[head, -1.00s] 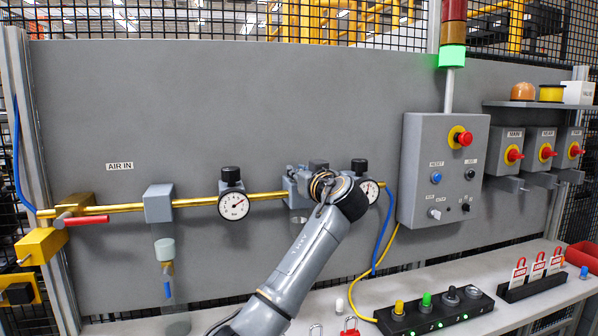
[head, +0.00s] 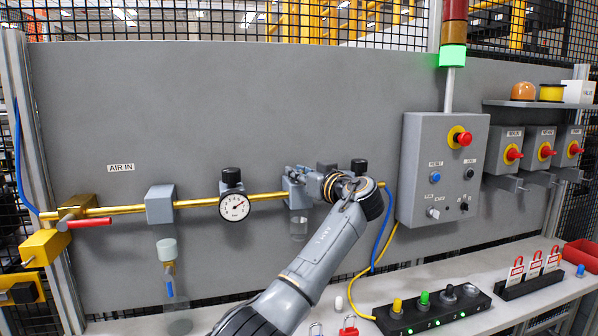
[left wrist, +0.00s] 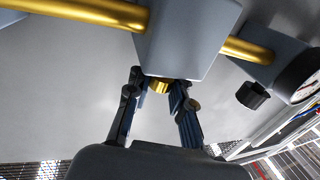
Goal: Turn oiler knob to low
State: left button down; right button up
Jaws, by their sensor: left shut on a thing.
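The oiler is a grey block (head: 291,193) on the brass pipe in the middle of the panel, with a clear bowl (head: 299,226) below it. Its small brass knob (left wrist: 160,86) shows in the left wrist view, against the block (left wrist: 185,35), which appears upside down there. My left gripper (head: 297,171) is at the top of the oiler in the head view. In the left wrist view its two fingers (left wrist: 158,92) stand on either side of the brass knob and are shut on it. I cannot read any knob marking. My right gripper is not in view.
A gauge (head: 234,207) with a black knob (head: 231,175) sits left of the oiler. A control box (head: 443,170) and blue hose (head: 381,235) are further right.

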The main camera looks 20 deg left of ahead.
pick_arm(q)
jog(key=shift+f+n+g+y+p, duration=0.25)
jog(key=shift+n+g+y+p, duration=0.15)
jog(key=shift+g+p, duration=0.3)
dwell(2.0)
jog(key=c, duration=1.4)
grip_release()
jog(key=shift+o, duration=1.1)
jog(key=shift+d+r, duration=0.1)
jog(key=shift+r, duration=0.05)
jog(key=shift+s, duration=0.1)
jog(key=v, duration=1.2)
